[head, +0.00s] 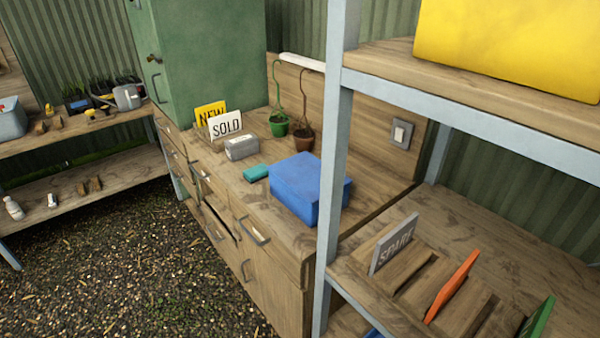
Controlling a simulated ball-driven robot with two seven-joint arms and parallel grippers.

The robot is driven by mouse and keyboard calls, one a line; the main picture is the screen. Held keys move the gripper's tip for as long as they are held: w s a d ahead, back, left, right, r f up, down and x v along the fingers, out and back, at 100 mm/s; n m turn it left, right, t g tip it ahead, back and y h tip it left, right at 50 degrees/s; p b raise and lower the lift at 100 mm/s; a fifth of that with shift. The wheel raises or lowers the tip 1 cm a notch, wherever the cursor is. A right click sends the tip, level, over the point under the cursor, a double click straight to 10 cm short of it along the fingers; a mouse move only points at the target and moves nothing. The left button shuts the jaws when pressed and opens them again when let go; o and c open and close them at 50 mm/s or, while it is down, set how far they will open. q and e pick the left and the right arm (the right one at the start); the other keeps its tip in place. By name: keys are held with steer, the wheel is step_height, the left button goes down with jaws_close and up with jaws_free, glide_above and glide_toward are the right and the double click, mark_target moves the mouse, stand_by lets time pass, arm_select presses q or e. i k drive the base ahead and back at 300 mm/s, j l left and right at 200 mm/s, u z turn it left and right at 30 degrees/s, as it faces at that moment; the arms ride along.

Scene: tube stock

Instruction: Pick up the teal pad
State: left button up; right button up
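The teal pad (256,173) is a small flat block lying on the wooden counter (232,189), near its front edge. It lies just left of a larger blue box (297,186) and in front of a grey box with a pale label (241,147). Its top and front are in plain sight. Neither of my grippers shows in the head view.
A pale blue shelf post (333,150) rises in front of the counter's right end. Signs (226,125) and two small pots (279,124) stand behind the pad. The shelf unit at right holds upright panels (452,285). Gravel floor (130,260) is clear at left.

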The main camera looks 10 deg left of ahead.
mark_target(254, 174)
steer(key=i+j+z, duration=0.1)
steer(key=j+z, duration=0.25)
steer(key=i+j+z, duration=0.1)
steer(key=z, duration=0.25)
steer(key=j+z, duration=0.4)
